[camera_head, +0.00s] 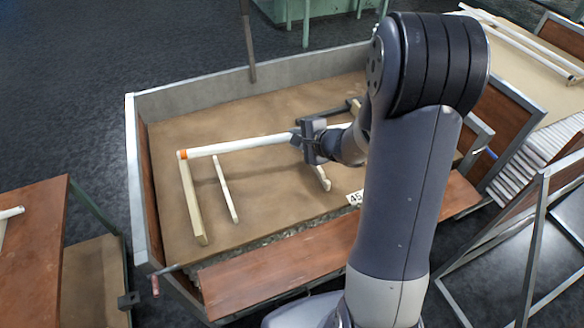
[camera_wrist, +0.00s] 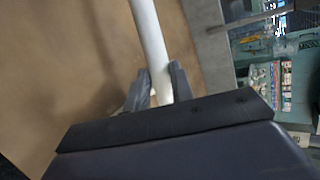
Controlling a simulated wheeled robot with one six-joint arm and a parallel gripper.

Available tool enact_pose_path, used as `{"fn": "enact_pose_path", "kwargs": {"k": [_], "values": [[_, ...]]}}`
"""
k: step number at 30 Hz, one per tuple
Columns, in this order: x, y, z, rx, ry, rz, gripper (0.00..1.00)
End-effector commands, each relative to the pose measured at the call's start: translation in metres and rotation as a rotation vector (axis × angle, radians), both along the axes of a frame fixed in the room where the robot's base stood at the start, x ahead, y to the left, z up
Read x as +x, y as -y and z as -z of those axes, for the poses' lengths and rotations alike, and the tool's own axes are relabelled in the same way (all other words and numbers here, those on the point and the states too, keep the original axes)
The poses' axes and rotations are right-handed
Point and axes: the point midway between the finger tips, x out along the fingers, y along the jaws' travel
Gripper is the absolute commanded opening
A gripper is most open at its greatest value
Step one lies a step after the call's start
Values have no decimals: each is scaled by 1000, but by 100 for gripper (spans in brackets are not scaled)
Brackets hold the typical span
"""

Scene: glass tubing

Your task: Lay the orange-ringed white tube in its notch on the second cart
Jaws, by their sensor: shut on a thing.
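The white tube (camera_head: 240,145) with an orange ring (camera_head: 182,154) at its left end lies across the view inside the cart (camera_head: 131,150). My gripper (camera_head: 297,139) is shut on the tube to the right of its middle. The wrist view shows the white tube (camera_wrist: 150,40) running between the two fingers (camera_wrist: 160,88). The ringed end is over the far end of a pale wooden rail (camera_head: 193,205); I cannot tell whether they touch. A thin rail (camera_head: 226,190) and a short rail (camera_head: 320,178) are on the cart bed. No notch is clearly visible.
The cart has a raised metal rim and a reddish-brown front board (camera_head: 290,266). A number card (camera_head: 355,198) is near its front edge. Another cart (camera_head: 520,45) with white tubes stands at upper right. A brown board (camera_head: 35,245) is at left. Bare bed lies around the rails.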

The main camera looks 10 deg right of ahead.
Motion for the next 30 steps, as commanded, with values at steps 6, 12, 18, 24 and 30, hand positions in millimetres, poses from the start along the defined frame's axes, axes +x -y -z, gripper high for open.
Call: {"fn": "enact_pose_path", "kwargs": {"k": [6, 12, 18, 24, 30], "values": [[10, 3, 0, -3, 3, -109, 0], [12, 10, -2, -3, 1, -168, 0], [11, 11, 25, 3, -6, -180, 0], [11, 11, 55, 1, -3, -179, 0], [11, 11, 77, 1, -5, -180, 0]]}}
